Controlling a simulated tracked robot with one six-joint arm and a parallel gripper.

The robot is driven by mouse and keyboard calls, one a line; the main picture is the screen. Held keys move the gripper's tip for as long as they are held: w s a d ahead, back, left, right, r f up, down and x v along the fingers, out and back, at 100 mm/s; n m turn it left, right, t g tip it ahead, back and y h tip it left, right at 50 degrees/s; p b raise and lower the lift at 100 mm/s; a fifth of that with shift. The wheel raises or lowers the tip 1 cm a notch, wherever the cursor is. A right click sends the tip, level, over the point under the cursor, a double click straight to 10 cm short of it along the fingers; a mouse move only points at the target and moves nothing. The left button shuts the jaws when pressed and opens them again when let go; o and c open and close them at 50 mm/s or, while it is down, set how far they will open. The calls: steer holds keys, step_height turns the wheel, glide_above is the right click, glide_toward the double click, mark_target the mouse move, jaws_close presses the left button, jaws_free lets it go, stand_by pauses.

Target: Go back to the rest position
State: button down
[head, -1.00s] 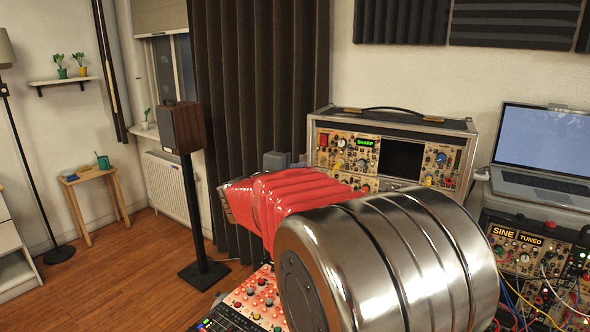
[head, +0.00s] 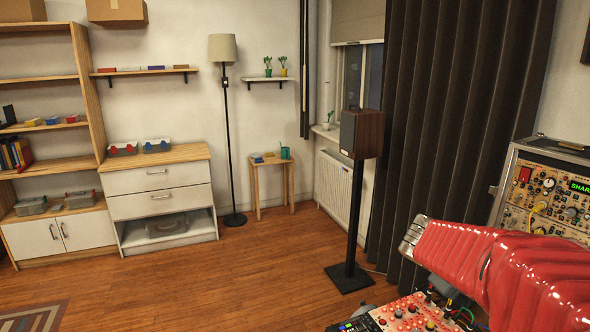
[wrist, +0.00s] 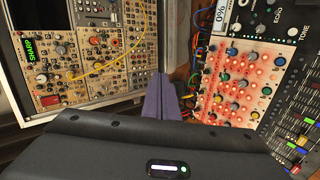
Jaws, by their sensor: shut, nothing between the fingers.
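My gripper (wrist: 160,100) shows in the wrist view as purple fingers pressed together, with nothing between them. The fingers point at the gap between a synth case (wrist: 80,55) on the left and a red-lit module panel (wrist: 240,85) on the right. I see no contact with either. In the head view my red arm enters at the lower right, above a mixer-like panel (head: 405,315). The gripper fingers cannot be made out there.
The synth case (head: 545,195) stands at the right edge, close to my arm. A speaker on a black stand (head: 362,135) and a dark curtain (head: 450,110) are behind. A drawer cabinet (head: 160,195) and shelves (head: 90,95) line the far left wall. The wooden floor (head: 230,275) is open.

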steer(key=s+a+f+m+y, duration=0.1)
steer(key=s+a+y, duration=0.2)
steer(key=s+a, duration=0.3)
steer(key=s+a+f+m+t+y, duration=0.1)
steer(key=s+a+y, duration=0.2)
steer(key=a, duration=0.9)
steer(key=s+a+f+t+y, duration=0.1)
steer(key=s+a+y, duration=0.3)
steer(key=s+a, duration=0.5)
steer(key=shift+f+m, duration=0.2)
steer(key=shift+m, duration=0.2)
